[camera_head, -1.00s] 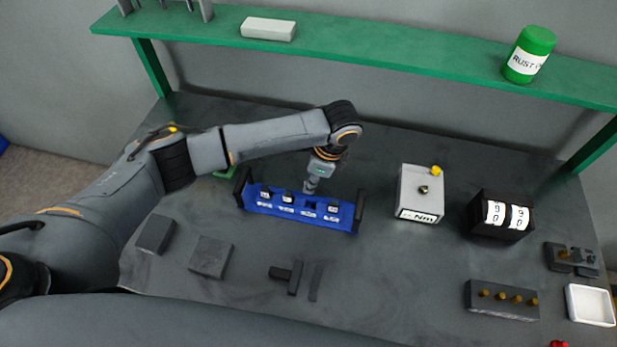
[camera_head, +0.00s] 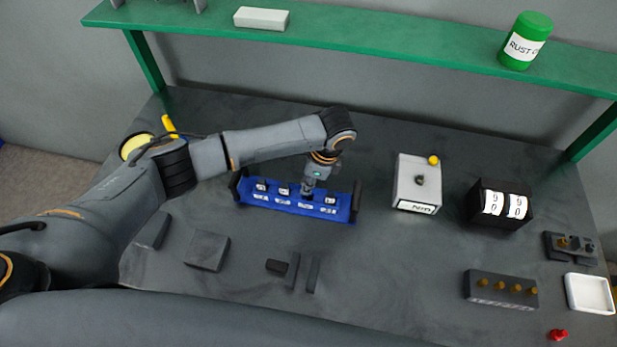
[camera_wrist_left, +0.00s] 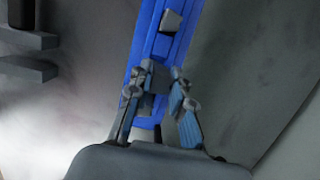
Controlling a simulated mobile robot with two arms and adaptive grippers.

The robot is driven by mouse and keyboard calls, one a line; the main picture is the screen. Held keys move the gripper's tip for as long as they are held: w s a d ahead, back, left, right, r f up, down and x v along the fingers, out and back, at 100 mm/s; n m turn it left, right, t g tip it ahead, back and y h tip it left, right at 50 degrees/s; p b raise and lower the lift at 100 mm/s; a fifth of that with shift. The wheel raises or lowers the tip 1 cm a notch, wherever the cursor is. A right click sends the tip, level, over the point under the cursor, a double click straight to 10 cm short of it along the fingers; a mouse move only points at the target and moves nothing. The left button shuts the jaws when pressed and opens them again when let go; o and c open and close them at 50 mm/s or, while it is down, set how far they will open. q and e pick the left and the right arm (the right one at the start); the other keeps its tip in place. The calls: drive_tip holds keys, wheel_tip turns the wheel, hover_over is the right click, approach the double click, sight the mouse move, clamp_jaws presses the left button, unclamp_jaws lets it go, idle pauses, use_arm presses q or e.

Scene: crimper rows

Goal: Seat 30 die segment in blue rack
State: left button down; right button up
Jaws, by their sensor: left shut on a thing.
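The blue rack (camera_head: 296,208) lies across the middle of the bench with black end pieces. My left gripper (camera_head: 308,189) points down at the rack between the second segment and the right one. It also shows in the left wrist view (camera_wrist_left: 160,92), over the blue rack (camera_wrist_left: 143,48). It is shut on a small grey die segment, mostly hidden by the fingers. I cannot read its number or tell whether it touches the slot floor. My right gripper is out of view.
A grey torque box (camera_head: 417,184) and a black counter (camera_head: 499,206) stand right of the rack. A block with brass pegs (camera_head: 501,290) and a white tray (camera_head: 590,294) are at front right. Dark blocks (camera_head: 207,251) lie front left. A green shelf (camera_head: 380,47) spans the back.

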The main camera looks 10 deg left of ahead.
use_arm(q)
drive_tip(key=shift+f, duration=0.75)
idle(0.4)
drive_tip(key=shift+s+r+p, duration=0.1)
drive_tip(key=shift+p, duration=0.4)
idle(0.8)
drive_tip(key=shift+p, duration=0.3)
drive_tip(key=shift+d+b+x, duration=0.15)
drive_tip(key=shift+b+x, duration=0.2)
drive_tip(key=shift+x, duration=0.3)
drive_tip(key=shift+d+b+x, duration=0.15)
drive_tip(key=shift+b+x, duration=0.15)
drive_tip(key=shift+x, duration=0.35)
